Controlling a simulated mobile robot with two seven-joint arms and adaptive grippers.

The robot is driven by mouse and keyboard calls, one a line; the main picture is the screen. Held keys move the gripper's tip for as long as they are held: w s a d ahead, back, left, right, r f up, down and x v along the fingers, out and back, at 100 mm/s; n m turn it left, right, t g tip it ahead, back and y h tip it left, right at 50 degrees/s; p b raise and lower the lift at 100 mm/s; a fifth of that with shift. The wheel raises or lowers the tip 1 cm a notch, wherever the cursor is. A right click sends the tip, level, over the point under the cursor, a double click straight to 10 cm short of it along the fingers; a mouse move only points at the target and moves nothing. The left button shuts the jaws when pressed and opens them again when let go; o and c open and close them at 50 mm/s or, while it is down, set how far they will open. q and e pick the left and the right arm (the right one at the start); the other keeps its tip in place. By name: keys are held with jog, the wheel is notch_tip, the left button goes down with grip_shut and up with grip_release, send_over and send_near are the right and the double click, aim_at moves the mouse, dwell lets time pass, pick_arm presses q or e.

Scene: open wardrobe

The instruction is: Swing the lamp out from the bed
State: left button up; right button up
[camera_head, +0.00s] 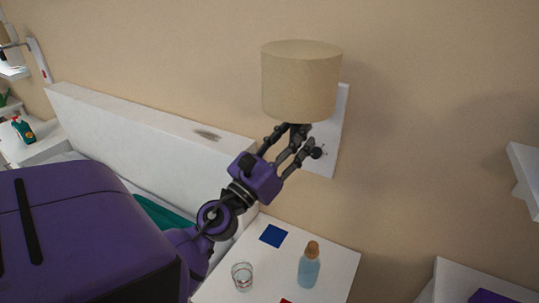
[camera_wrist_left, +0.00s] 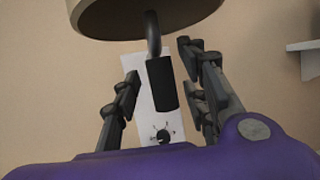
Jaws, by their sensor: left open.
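A wall lamp with a beige drum shade (camera_head: 301,82) is mounted on a white wall plate (camera_head: 330,155) above the bedside table. My left gripper (camera_head: 298,136) is open just below the shade, its fingers reaching up toward the lamp's underside. In the left wrist view, the shade (camera_wrist_left: 120,18) is at the top and the lamp's curved arm with a black grip (camera_wrist_left: 162,84) hangs between the two open fingers (camera_wrist_left: 158,80). I see gaps on both sides of the black grip. The bed's white headboard (camera_head: 150,130) is left of the lamp. My right gripper is not in view.
The white bedside table (camera_head: 325,268) below holds a blue bottle with a cork (camera_head: 309,268), a glass (camera_head: 242,276) and a dark blue square (camera_head: 273,235). A knob with a dial (camera_wrist_left: 162,137) is on the plate. A white shelf (camera_head: 526,175) is on the right wall.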

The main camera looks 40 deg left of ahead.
pick_arm(q)
jog(key=v, duration=0.4)
jog(key=shift+a, duration=0.1)
jog(key=v, duration=0.7)
dwell(0.4)
